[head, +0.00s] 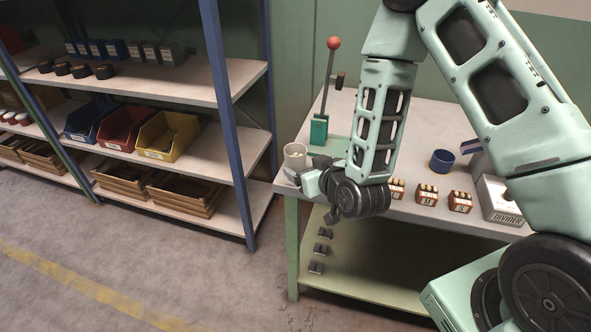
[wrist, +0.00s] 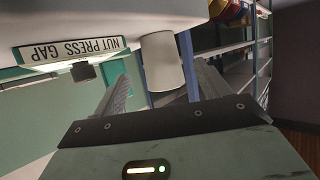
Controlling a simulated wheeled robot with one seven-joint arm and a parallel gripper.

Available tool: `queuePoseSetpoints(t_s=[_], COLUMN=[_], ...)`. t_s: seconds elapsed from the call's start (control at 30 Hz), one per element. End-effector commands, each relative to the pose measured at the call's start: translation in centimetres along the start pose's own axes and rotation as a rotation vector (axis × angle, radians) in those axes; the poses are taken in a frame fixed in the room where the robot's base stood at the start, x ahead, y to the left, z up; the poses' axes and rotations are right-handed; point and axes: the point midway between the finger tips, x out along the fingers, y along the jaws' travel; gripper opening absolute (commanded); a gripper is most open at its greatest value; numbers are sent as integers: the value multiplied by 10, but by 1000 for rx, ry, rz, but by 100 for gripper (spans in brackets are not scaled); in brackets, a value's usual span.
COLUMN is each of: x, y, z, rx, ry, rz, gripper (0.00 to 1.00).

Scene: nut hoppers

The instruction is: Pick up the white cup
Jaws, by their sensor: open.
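The white cup (head: 295,156) stands upright at the left corner of the workbench (head: 420,208), with something pale inside it. My gripper (head: 304,178) is beside the cup at its near side, over the bench corner. In the wrist view, which is upside down, the cup (wrist: 161,62) shows beyond and between the two spread fingers. My gripper (wrist: 163,78) is open and empty there. I cannot tell whether either finger touches the cup. In the head view, my wrist and gripper body hide part of the fingers and the cup's lower edge.
A green lever press (head: 319,130) with a red knob stands just behind the cup.

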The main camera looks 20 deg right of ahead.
Motion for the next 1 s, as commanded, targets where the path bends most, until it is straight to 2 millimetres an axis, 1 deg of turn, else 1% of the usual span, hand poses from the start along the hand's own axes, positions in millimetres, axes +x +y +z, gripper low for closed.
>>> queuePoseSetpoints(t_s=[0.03, 0.27, 0.4, 0.53, 0.63, 0.83, 0.87, 0.9, 0.97, 1.0], x=[5, 21, 42, 58, 63, 64, 64, 64, 64, 64], y=[0, 0, -2, -2, -2, -2, -2, -2, -2, -2], z=[-2, -2, -1, 0, 0, 1, 1, 1, 1, 1], rx=[1, 0, 1, 0, 0, -1, -1, -1, -1, -1], ry=[0, -1, 0, 0, -1, -1, -1, -1, -1, -1], rz=[1, 0, 0, 0, -1, -1, -1, -1, -1, -1], gripper=[75, 75, 75, 75, 75, 75, 69, 58, 42, 30])
